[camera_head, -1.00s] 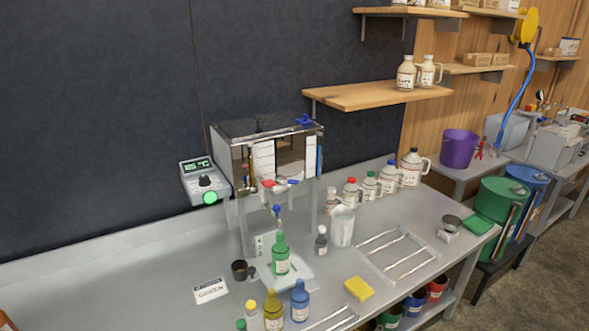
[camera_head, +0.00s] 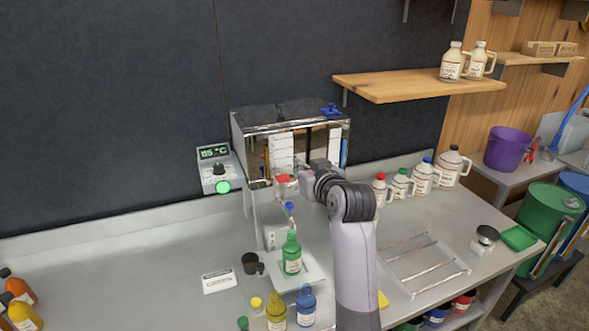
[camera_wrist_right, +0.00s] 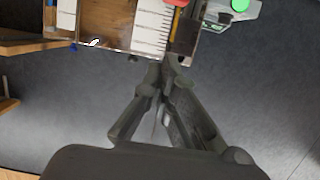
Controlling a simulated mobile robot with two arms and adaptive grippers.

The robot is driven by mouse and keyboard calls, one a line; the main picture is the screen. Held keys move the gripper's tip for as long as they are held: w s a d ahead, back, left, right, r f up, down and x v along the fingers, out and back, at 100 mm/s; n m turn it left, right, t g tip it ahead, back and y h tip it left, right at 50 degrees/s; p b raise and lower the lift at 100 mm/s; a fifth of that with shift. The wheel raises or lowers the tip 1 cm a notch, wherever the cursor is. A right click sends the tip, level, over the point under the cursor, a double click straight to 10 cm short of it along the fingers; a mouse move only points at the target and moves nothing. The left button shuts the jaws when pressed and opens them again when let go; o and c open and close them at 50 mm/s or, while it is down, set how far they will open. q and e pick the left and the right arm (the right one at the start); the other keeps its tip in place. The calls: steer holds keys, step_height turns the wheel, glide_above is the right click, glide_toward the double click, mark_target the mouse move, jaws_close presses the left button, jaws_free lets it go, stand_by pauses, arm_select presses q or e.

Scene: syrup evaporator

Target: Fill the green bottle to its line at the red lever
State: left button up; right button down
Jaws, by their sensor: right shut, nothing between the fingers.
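The green bottle (camera_head: 292,256) stands upright on a pale plate (camera_head: 312,272) below the evaporator's front. Its fill line and liquid level are too small to make out. The red lever (camera_head: 283,179) is at the lower front of the shiny evaporator (camera_head: 250,150). Its red end also shows at the top of the right wrist view (camera_wrist_right: 177,3). My right gripper (camera_head: 303,171) is shut and empty, just right of the red lever in the head view; I cannot tell whether they touch. In the wrist view its fingertips (camera_wrist_right: 168,62) meet below the red end. My left gripper is out of view.
A control box (camera_head: 218,170) reading about 115 °C hangs left of the evaporator. A dark cup (camera_head: 250,263), yellow bottle (camera_head: 277,311) and blue bottle (camera_head: 305,305) stand near the green bottle. Capped jugs (camera_head: 424,178) line the back right. The counter's left middle is clear.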

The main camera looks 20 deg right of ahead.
steer(key=shift+s+a+r, duration=0.1)
steer(key=shift+a+r, duration=0.15)
steer(key=shift+a, duration=0.05)
steer(key=p, duration=0.2)
glide_above(280, 175)
steer(key=s, duration=0.4)
step_height(280, 175, down, 2)
steer(key=shift+w+d+f+p, duration=0.15)
steer(key=shift+f+p, duration=0.1)
steer(key=shift+f, duration=0.5)
steer(key=shift+d+f+p, duration=0.15)
steer(key=shift+f+p, duration=0.15)
steer(key=shift+f, duration=0.5)
steer(key=shift+w+d+f+p, duration=0.15)
steer(key=shift+f+p, duration=0.1)
steer(key=shift+f, duration=0.5)
steer(key=shift+s, duration=0.1)
